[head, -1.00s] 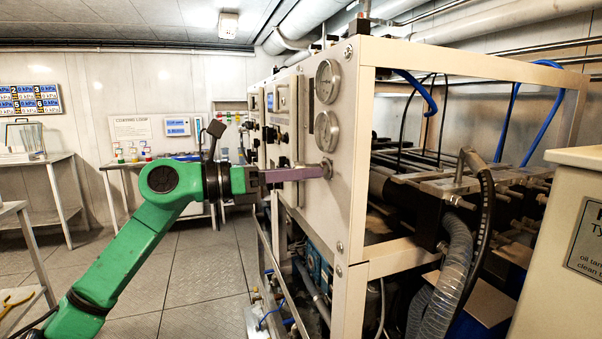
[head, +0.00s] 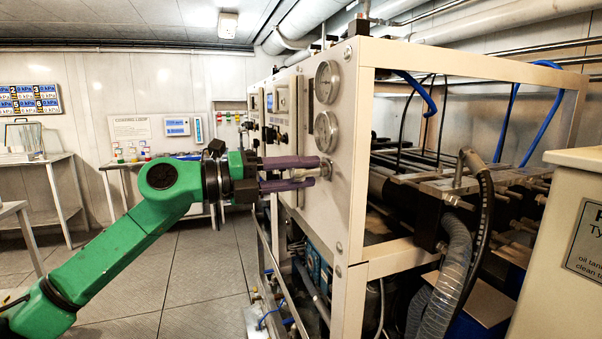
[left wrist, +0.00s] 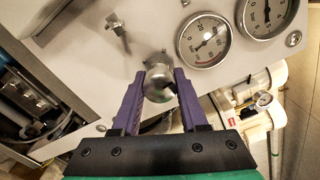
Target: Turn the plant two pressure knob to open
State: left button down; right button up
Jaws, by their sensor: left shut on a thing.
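The pressure knob is a round metal knob (left wrist: 158,82) on the pale front panel (head: 340,200), below two round gauges in the head view. My left gripper (left wrist: 158,90) has its purple fingers on either side of the knob and is shut on it. In the head view the left gripper (head: 318,172) reaches the panel from the left, its two fingers one above the other. The knob is mostly hidden by the fingers there. My right gripper is not in view.
Two gauges (head: 327,82) sit above the knob. A small metal valve handle (left wrist: 117,28) is beside it in the left wrist view. An open frame with pipes and hoses (head: 460,240) lies to the right. Shelves (head: 40,190) stand at the far left; the floor (head: 180,270) between is clear.

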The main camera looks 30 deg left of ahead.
pick_arm(q)
jog(key=n, duration=0.3)
jog(key=shift+n, duration=0.4)
jog(key=n, duration=0.3)
jog(key=shift+n, duration=0.3)
jog(key=n, duration=0.6)
jog(key=shift+r, duration=0.1)
jog(key=n, duration=0.6)
jog(key=shift+r, duration=0.1)
jog(key=n+p, duration=0.2)
jog(key=n, duration=0.2)
jog(key=shift+w+a, duration=0.1)
jog(key=shift+n+p, duration=0.3)
jog(key=shift+n, duration=0.6)
